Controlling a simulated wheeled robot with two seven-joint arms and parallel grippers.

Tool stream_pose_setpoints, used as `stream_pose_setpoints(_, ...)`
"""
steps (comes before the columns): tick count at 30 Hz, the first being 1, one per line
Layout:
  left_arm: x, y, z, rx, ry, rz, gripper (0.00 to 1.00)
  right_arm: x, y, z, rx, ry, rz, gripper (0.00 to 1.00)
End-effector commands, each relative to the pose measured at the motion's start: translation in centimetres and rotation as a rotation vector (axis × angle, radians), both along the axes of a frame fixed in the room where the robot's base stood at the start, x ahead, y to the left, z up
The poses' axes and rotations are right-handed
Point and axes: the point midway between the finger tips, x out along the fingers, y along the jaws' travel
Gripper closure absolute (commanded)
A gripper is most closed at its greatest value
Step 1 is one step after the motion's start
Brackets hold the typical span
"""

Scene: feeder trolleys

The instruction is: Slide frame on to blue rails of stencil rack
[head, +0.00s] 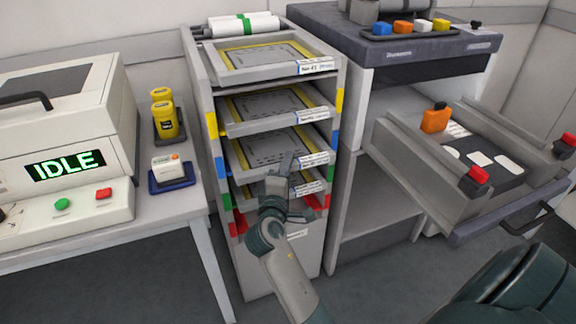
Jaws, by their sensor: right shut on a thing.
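The stencil rack (204,75) is a tall grey cabinet with coloured rail ends. The blue rail ends show at left (219,168) and right (332,167). A grey frame (240,160) with a yellow-edged stencil lies level between them, its labelled front edge towards me. I cannot tell how deep it sits or whether it rests on the rails. My right gripper (284,172) is at the front edge of this frame and shut on it; the fingers partly hide the edge and the frame below. My left gripper is not in view.
Other frames lie on top of the rack (226,72), at the yellow level (234,125) and below. A machine marked IDLE (65,165) stands left on a table with yellow jars (163,118). At right, an open trolley drawer (405,160) juts out close to the rack.

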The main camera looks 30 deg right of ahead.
Motion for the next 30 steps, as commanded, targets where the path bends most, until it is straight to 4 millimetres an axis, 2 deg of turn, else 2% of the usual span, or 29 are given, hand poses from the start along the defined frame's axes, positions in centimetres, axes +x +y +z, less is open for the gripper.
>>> stream_pose_setpoints(30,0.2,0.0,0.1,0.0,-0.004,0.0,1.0,1.6,-0.4,0.2,-0.001,-0.004,0.0,1.0)
